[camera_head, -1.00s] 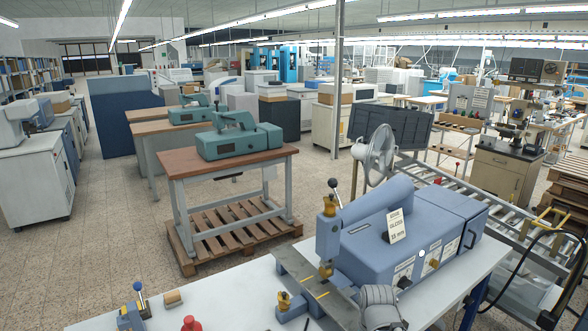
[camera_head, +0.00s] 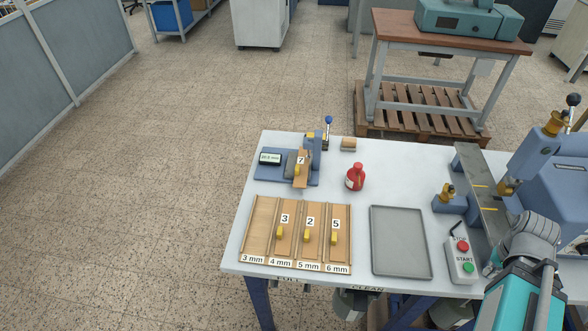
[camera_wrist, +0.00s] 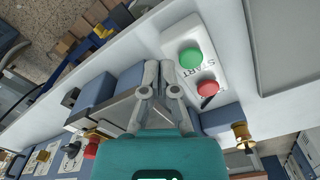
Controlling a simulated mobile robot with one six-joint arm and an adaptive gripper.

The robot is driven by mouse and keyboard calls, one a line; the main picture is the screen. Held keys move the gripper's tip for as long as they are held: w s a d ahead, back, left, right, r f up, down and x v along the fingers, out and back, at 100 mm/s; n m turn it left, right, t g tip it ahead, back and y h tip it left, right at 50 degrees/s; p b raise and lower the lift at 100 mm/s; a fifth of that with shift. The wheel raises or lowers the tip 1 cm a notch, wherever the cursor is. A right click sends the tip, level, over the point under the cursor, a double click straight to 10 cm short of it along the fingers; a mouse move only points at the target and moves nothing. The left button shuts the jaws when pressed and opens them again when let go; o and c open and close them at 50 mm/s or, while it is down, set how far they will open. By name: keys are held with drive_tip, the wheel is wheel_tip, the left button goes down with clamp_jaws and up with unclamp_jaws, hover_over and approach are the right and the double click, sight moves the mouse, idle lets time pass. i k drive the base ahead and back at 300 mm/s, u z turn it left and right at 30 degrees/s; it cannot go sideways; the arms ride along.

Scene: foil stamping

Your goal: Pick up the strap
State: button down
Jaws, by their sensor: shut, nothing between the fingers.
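Several flat tan strips lie on the white table. The leftmost lane, marked 3 mm, looks bare. Another strip tagged 7 (camera_head: 301,181) lies on a blue gauge (camera_head: 272,176) behind the rack. I cannot tell which strip is the strap meant. My gripper (camera_wrist: 159,68) is shut and empty beside the START button box (camera_wrist: 194,62), at the table's right, well away from the strips.
A shallow grey tray (camera_head: 400,272) lies between rack and button box (camera_head: 461,265). A red bottle (camera_head: 355,178) and a small wooden block (camera_head: 348,144) stand behind. The blue press (camera_head: 548,165) fills the right end. Floor left of the table is clear.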

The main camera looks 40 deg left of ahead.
sight(301, 168)
drive_tip(key=u, duration=1.55)
